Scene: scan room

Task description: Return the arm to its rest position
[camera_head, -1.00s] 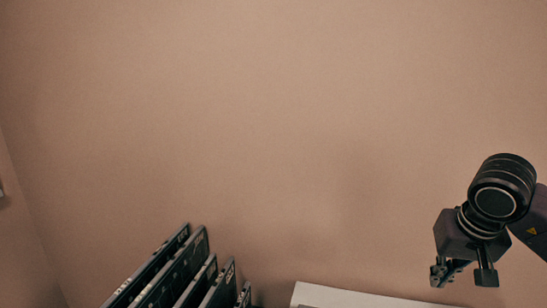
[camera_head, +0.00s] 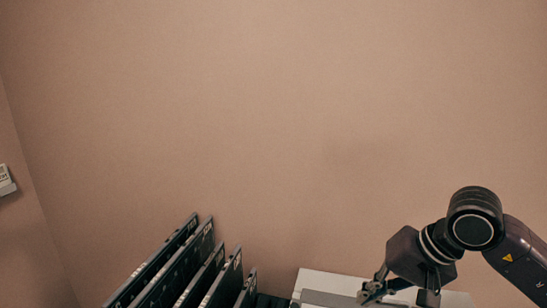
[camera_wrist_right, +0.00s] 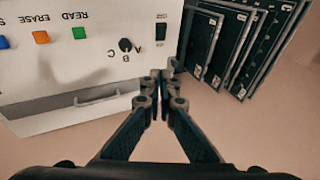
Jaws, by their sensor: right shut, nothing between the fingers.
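My right arm comes in at the lower right of the head view. Its gripper (camera_head: 374,291) points down and left, in front of the white machine's top. In the right wrist view the fingers (camera_wrist_right: 160,88) are shut with nothing between them. They overlap the lower right part of the white machine's front in the picture; I cannot tell the gap between them. My left gripper is not in view.
The white machine (camera_wrist_right: 60,75) has blue, orange and green buttons, a black knob (camera_wrist_right: 126,45) and a handle. Several dark upright cassettes (camera_wrist_right: 205,45) stand beside it. A small pale wall fixture (camera_head: 6,180) is at far left. The wall above is bare.

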